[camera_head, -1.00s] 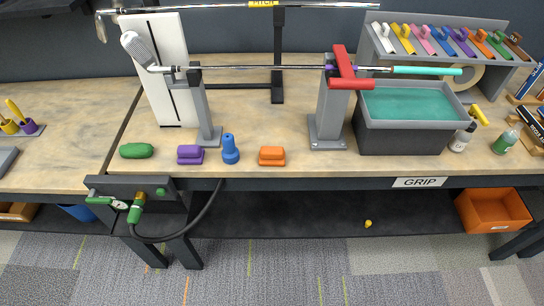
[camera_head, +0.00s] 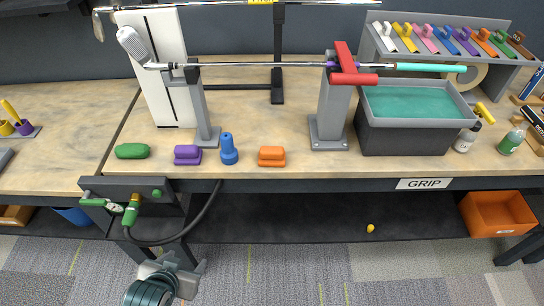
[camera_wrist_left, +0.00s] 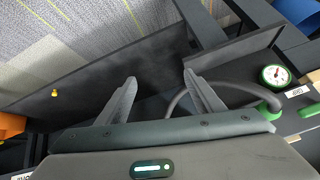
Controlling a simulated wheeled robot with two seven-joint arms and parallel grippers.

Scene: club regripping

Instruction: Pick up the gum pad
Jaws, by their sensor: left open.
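No object is labelled as the gum pad, so I cannot tell for certain which one it is. Small pads lie along the bench's front: a green rounded one (camera_head: 132,151), a purple two-lobed one (camera_head: 187,155) and an orange two-lobed one (camera_head: 271,156). A blue stepped plug (camera_head: 228,150) stands between purple and orange. My left gripper (camera_head: 172,262) is low in front of the bench, below the pads and apart from them. In the left wrist view its fingers (camera_wrist_left: 160,80) are spread with nothing between them. My right gripper is not in view.
A golf club (camera_head: 270,65) lies across two grey stands, with a red clamp (camera_head: 346,70) at the right one. A teal-filled tray (camera_head: 410,103) stands right. Air hose and gauge (camera_wrist_left: 275,75) hang at the bench front. A small yellow piece (camera_head: 370,228) lies on the lower shelf.

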